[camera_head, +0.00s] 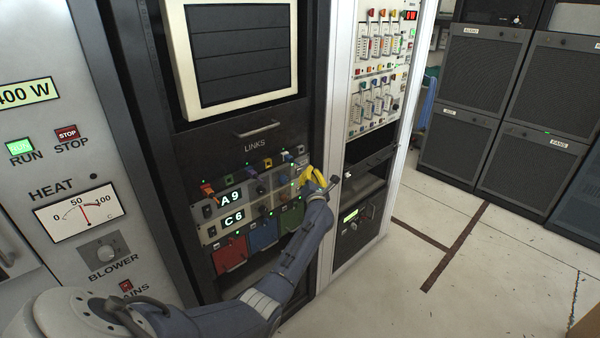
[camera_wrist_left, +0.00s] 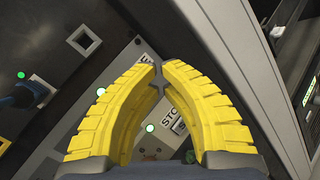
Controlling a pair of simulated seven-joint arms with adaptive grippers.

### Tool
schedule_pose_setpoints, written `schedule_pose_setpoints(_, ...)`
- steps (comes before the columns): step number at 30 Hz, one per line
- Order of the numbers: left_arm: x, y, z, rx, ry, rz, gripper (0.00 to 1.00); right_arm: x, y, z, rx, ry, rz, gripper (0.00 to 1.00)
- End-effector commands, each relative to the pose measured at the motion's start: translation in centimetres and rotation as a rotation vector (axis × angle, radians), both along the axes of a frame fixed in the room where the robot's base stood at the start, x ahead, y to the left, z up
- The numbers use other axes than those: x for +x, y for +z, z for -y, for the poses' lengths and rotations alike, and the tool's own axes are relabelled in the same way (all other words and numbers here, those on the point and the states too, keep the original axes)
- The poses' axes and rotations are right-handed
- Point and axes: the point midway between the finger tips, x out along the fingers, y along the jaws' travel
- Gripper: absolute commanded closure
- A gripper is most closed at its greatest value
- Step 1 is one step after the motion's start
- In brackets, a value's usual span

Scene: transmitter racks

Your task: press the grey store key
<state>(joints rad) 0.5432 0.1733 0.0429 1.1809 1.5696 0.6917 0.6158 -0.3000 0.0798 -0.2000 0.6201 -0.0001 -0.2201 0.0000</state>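My left gripper (camera_head: 311,178) is at the right end of the LINKS panel (camera_head: 254,190) in the head view. In the left wrist view its yellow fingers (camera_wrist_left: 161,68) curve together, with their tips meeting or almost meeting and nothing seen between them. Through the gap behind the fingers shows a pale label (camera_wrist_left: 171,113) reading "STO", partly covered. A second partly covered label (camera_wrist_left: 147,59) is just beyond the tips. I cannot make out the grey store key itself, nor whether the tips touch the panel. My right gripper is not in view.
The panel holds A9 (camera_head: 231,197) and C6 (camera_head: 233,219) displays, with a red module (camera_head: 229,254) and a blue module (camera_head: 263,234) below. A blue plug (camera_wrist_left: 30,93) stands out on the left in the wrist view. A pale rack frame (camera_head: 340,130) is close on the right. Open floor (camera_head: 500,270) lies beyond.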

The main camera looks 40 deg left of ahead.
Motion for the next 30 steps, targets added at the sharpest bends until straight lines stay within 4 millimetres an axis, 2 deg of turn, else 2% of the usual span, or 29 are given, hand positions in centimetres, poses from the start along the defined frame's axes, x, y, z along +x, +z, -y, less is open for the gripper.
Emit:
schedule_pose_setpoints(16,-0.9,0.0,4.1,-0.001,-0.001,0.000,1.00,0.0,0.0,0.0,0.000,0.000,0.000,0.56)
schedule_pose_setpoints(30,-1.0,0.0,4.5,0.000,0.000,0.000,1.00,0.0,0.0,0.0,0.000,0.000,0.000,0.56)
